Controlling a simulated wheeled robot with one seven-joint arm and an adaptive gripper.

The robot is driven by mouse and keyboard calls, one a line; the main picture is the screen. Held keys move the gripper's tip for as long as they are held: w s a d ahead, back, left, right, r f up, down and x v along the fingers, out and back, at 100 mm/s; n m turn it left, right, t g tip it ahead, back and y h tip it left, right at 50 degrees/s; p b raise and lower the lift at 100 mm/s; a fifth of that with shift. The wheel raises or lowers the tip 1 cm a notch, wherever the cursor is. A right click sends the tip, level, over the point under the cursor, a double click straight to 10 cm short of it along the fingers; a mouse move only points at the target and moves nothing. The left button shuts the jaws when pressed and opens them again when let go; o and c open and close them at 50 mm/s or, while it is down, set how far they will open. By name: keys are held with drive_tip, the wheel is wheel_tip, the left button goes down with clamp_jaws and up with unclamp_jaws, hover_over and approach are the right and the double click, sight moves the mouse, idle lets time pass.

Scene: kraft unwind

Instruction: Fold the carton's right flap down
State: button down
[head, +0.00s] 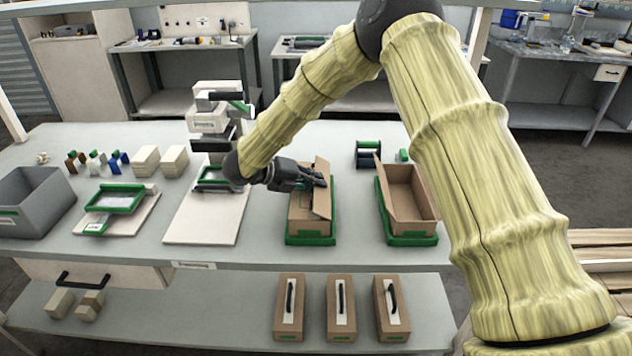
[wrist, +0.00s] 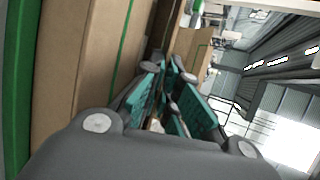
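A brown carton (head: 304,222) sits in a green tray (head: 311,240) near the middle of the bench. One of its flaps (head: 322,190) stands up on the right side. My gripper (head: 318,181) is over this carton, its fingers pointing right, close to the flap; I cannot tell whether they touch. In the wrist view my gripper (wrist: 178,75) has its teal-padded fingers drawn together at the tips, with nothing visible held. Brown cardboard (wrist: 103,50) fills the left of that view beside the fingers. The carton's inside is partly hidden by my gripper.
A second open carton (head: 410,192) stands in a green tray (head: 413,240) to the right. A white board (head: 207,215) and a printer-like device (head: 212,120) are left. A dark spool (head: 368,155) stands behind. Several closed cartons (head: 341,300) lie on the lower shelf.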

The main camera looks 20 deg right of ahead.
drive_tip(key=c, duration=1.7)
unclamp_jaws()
